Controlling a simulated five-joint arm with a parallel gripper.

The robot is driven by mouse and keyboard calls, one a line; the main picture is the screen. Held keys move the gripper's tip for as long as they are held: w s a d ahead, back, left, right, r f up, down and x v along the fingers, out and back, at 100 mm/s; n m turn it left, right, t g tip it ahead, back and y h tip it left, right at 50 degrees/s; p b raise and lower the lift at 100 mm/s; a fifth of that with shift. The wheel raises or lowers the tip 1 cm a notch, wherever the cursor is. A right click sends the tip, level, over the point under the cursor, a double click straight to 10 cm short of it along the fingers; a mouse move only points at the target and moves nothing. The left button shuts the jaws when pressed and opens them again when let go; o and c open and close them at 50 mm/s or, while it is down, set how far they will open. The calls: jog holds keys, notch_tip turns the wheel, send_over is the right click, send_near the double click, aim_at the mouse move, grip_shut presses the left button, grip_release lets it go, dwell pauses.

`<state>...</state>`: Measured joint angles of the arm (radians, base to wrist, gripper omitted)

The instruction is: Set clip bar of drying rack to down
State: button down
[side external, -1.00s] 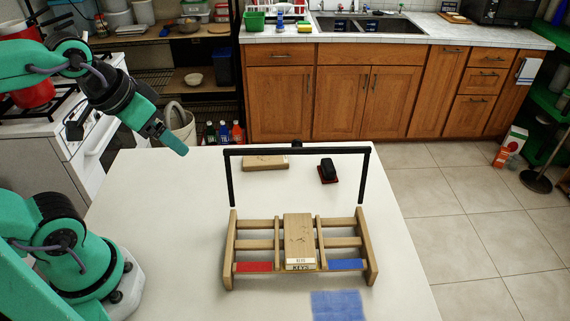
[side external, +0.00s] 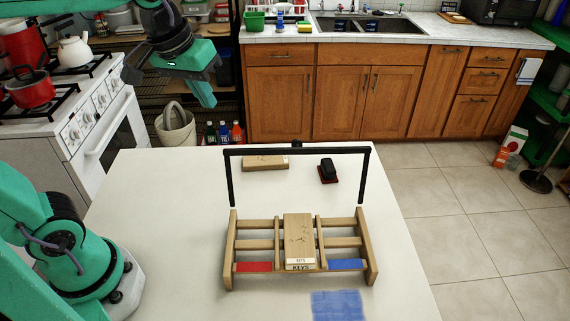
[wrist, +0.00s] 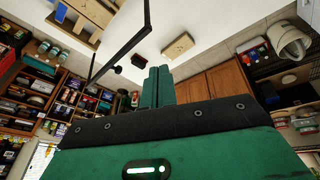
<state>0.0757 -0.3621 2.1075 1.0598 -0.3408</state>
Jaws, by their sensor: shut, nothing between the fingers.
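The wooden drying rack (side external: 233,250) stands on the white table in the side view, with a label block at its middle and red and blue strips at its front corners. Its black clip bar (side external: 297,151) is raised, the crossbar held above the rack on two side arms. The bar also shows in the wrist view (wrist: 128,44), with part of the rack (wrist: 85,20) at the top left. My gripper (side external: 203,97) is shut and empty, high to the left of the bar and apart from it. Its closed fingers show in the wrist view (wrist: 156,86).
A wooden block (side external: 265,163) and a black object on a red base (side external: 328,171) lie on the table behind the rack. A blue patch (side external: 336,305) is at the front. A stove (side external: 75,130) stands at the left.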

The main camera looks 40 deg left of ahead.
jog(key=w+d+f+n+g, duration=0.1)
jog(key=w+d, duration=0.3)
jog(key=w, duration=0.4)
jog(key=w+d+f+n+g, duration=0.1)
jog(key=w+d+n+g, duration=0.1)
jog(key=w, duration=0.6)
jog(key=shift+w+d+f+n, duration=0.15)
jog(key=shift+w+d+n, duration=0.15)
jog(key=shift+d+n, duration=0.75)
jog(key=shift+a, duration=0.2)
notch_tip(320, 180, down, 9)
jog(key=s+d, duration=0.2)
jog(key=shift+s+d, duration=0.1)
jog(key=shift+s, duration=0.1)
